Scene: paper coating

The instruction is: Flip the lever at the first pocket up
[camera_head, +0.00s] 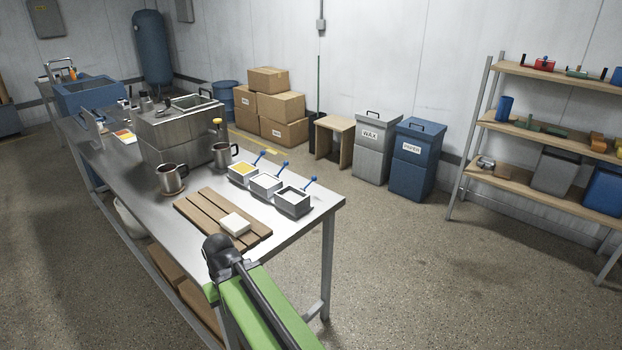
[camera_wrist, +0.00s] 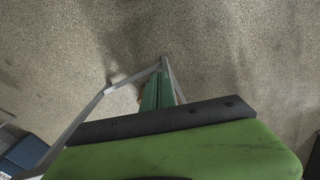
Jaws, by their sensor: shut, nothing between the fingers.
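Three small grey square pockets stand in a row near the right end of the metal table. All three slant up to the right. Nothing marks which pocket is first. My green arm with a black joint reaches to the table's front edge, apart from the pockets. My gripper's fingers do not show in either view.
A slatted wooden board (camera_head: 190,211) with a white block (camera_head: 235,224) lies in front of the pockets. Metal mugs (camera_head: 171,180) and a steel machine (camera_head: 180,133) stand to the left. Bins and shelves stand beyond; the floor right of the table is clear.

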